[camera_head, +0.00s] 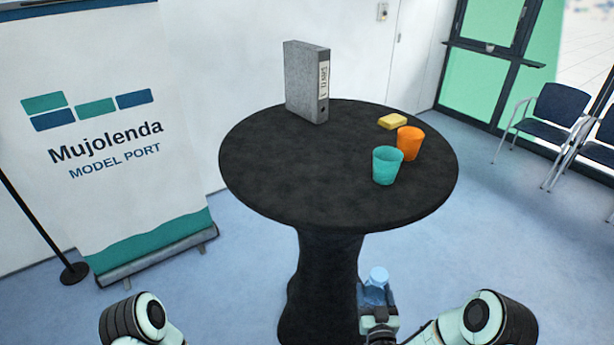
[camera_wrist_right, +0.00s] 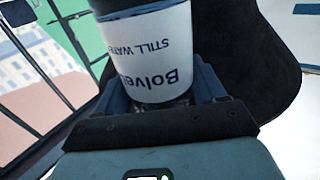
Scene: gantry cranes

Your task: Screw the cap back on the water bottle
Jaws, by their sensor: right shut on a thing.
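A water bottle (camera_head: 377,284), clear blue with a rounded light-blue top, is held low in front of the round table in the head view. My right gripper (camera_head: 378,309) is shut on it. In the right wrist view the bottle (camera_wrist_right: 152,50) fills the space between the fingers, and its white label reads "STILL WATER" upside down. I cannot tell whether the light-blue top is a cap or the bare bottle. I make out no separate cap in either view. My left arm shows only at the bottom left edge of the head view; its gripper is out of sight.
The round black table (camera_head: 290,190) has a grey binder (camera_head: 305,85) standing at the back, a yellow sponge-like block (camera_head: 392,122), an orange cup (camera_head: 410,142) and a teal cup (camera_head: 387,166). Its front and left top are clear. A banner (camera_head: 110,150) stands left; chairs (camera_head: 556,115) stand right.

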